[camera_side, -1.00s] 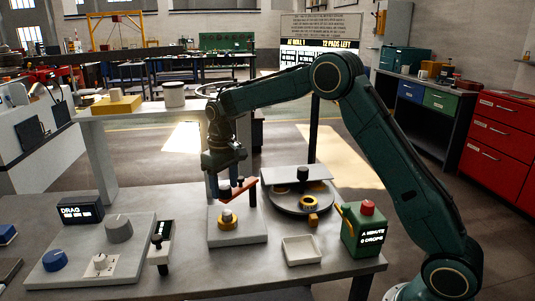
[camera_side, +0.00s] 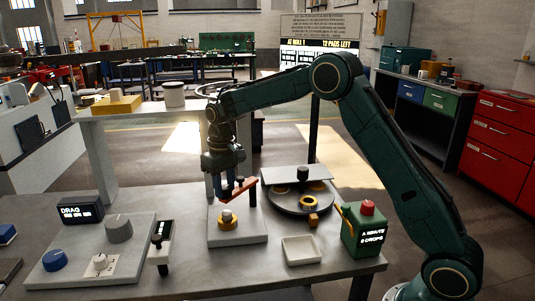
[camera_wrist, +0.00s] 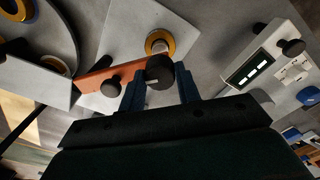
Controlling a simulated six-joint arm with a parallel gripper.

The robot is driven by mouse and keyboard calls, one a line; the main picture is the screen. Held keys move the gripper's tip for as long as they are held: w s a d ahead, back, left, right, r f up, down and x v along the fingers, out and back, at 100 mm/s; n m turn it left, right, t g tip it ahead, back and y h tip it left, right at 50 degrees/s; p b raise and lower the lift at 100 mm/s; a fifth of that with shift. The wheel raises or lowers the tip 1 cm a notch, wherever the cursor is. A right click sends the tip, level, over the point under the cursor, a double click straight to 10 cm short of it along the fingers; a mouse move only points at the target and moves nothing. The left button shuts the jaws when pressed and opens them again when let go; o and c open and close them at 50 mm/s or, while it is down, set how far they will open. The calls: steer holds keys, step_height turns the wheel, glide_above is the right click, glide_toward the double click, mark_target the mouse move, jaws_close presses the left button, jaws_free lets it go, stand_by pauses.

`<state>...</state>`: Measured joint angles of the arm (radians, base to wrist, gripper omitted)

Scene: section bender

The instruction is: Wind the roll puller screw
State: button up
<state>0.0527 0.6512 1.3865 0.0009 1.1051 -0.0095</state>
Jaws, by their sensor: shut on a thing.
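The puller's orange-red crank bar (camera_side: 240,191) stands above a pale plate (camera_side: 253,234) with a brass ring (camera_side: 227,224) on it. In the wrist view the bar (camera_wrist: 105,72) has a small black knob (camera_wrist: 112,89) along it and a larger dark knob (camera_wrist: 159,71) at its near end. My gripper (camera_side: 227,190) points down over the bar. In the wrist view its blue fingers (camera_wrist: 159,86) are shut on the larger dark knob. The screw under the bar is mostly hidden, and the brass ring (camera_wrist: 160,42) shows just beyond the knob.
A round turntable (camera_side: 301,207) with a brass ring stands to the right. A green box with a red button (camera_side: 366,232) and a white tray (camera_side: 303,250) are at the front right.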

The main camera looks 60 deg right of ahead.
steer(key=m, duration=0.5)
steer(key=shift+m, duration=0.3)
steer(key=m, duration=1.5)
steer(key=shift+m, duration=0.3)
steer(key=o, duration=1)
